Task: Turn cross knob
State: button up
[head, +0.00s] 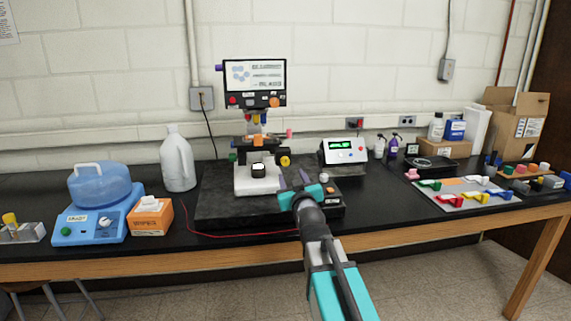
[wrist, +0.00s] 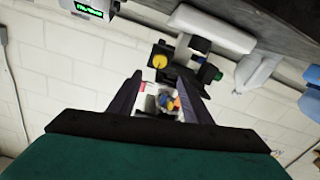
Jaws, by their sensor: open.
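My gripper (head: 293,180) is open and empty, in front of and to the right of a white-based, microscope-like instrument (head: 258,184). A yellow knob on a black mount (head: 284,160) is on its right side, just beyond my fingertips. In the wrist view the yellow knob (wrist: 159,61) shows beyond the open jaws (wrist: 158,77), apart from them. A black-and-white round knob (head: 258,170) sits on the base, and a green knob (head: 232,157) is on the left side. I cannot tell which knob is the cross knob; the shapes are too small to make out.
A screen (head: 254,84) with coloured buttons stands above the instrument. A white meter with a green display (head: 344,151) is to the right. The instrument stands on a dark slab (head: 214,207). A white jug (head: 177,160) and orange box (head: 151,218) are left.

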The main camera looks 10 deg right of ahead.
aim_at(285, 163)
jog(key=shift+w+p, duration=1.45)
jog(key=shift+w, duration=4.85)
jog(key=c, duration=1)
jog(key=shift+a, duration=0.25)
jog(key=shift+c, duration=0.3)
jog(key=shift+d, duration=0.15)
